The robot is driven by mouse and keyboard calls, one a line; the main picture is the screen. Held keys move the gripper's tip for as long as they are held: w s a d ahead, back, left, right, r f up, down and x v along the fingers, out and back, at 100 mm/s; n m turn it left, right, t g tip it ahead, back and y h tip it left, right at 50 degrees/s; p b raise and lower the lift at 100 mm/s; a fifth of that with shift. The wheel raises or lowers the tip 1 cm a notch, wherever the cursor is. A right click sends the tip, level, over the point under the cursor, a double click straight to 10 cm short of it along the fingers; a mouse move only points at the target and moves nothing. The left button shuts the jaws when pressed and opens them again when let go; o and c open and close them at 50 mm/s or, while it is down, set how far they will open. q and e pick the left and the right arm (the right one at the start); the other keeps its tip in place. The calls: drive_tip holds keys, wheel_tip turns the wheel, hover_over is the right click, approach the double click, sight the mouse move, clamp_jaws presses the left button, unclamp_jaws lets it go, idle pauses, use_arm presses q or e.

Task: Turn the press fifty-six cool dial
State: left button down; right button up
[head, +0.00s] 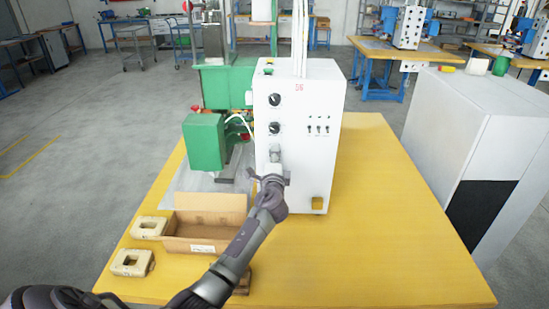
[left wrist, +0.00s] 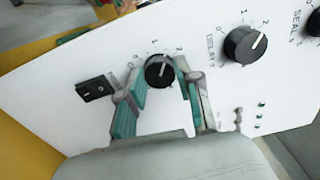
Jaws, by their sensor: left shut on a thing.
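The white control cabinet (head: 310,160) of the press stands on the yellow table, with a column of black dials on its front. The lowest dial, the cool dial (left wrist: 159,71), shows in the left wrist view with numbers around it. Its white pointer line points up and slightly right. My left gripper (left wrist: 163,88) is shut on this dial, one finger on each side. In the head view my left gripper (head: 272,165) is against the cabinet front and hides the dial. The delay dial (left wrist: 245,44) sits beside it in the wrist view. My right gripper is not in view.
The green press (head: 205,143) stands left of the cabinet. An open cardboard box (head: 205,225) and two beige parts (head: 132,262) lie at the table's front left. Small switches (head: 317,128) are on the cabinet front. The table's right side (head: 375,200) is clear.

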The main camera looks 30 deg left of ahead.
use_arm(q)
drive_tip(key=shift+f, duration=0.15)
drive_tip(key=c, duration=0.8)
unclamp_jaws()
drive_tip(key=v, duration=1.2)
drive_tip(key=shift+s, duration=0.1)
